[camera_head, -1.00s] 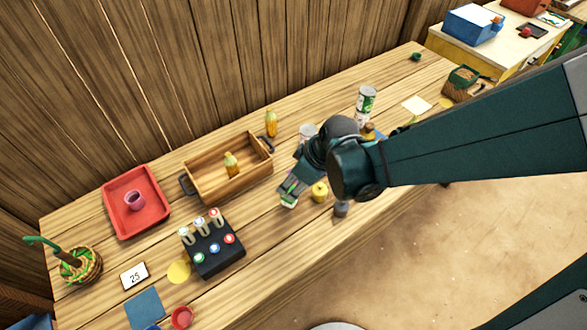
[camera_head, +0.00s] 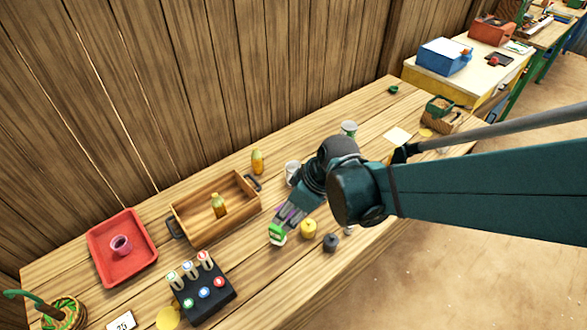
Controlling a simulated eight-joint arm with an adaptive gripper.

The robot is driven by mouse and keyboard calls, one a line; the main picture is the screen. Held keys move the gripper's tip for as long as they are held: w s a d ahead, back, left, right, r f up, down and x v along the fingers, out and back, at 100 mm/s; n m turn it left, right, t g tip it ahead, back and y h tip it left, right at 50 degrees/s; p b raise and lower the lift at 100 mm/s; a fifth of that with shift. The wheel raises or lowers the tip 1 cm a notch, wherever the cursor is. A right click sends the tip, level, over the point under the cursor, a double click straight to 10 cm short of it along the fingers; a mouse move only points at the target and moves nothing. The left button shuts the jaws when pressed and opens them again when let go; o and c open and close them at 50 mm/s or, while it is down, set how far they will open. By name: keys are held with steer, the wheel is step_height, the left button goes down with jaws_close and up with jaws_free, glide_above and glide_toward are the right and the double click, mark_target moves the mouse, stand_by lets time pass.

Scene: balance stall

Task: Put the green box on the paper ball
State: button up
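The green box (camera_head: 277,236), green with a white part, is low in the middle of the camera_head view, near the front edge of the table. My gripper (camera_head: 282,222) points down at it, with the fingers at or against its upper side. The fingers are small and partly hidden by my own wrist, so I cannot tell whether they are closed on the box or whether it rests on the table. I cannot make out a paper ball; my arm covers part of the table.
A yellow weight (camera_head: 308,229) and a dark weight (camera_head: 330,242) stand right of the box. A whitish cup or can (camera_head: 292,172) stands behind my gripper. Left are a wooden crate (camera_head: 190,235), a black rack (camera_head: 205,299) and a red tray (camera_head: 103,227). A can (camera_head: 348,129) stands behind my arm.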

stand_by(0.8)
steer(key=s+d+r+m+t+h, duration=0.1)
steer(key=d+r+m, duration=0.3)
steer(key=d, duration=0.5)
steer(key=s+d+r+m+t+h, duration=0.1)
steer(key=s+d+r+m+t, duration=0.1)
steer(key=d+r+m, duration=0.3)
steer(key=s+d+r+m+t+h, duration=0.2)
steer(key=d+r, duration=0.4)
steer(key=d, duration=0.7)
steer(key=shift+s+d+m, duration=0.35)
steer(key=shift+s+m, duration=0.2)
steer(key=shift+m, duration=0.65)
steer(key=shift+f+b, duration=0.55)
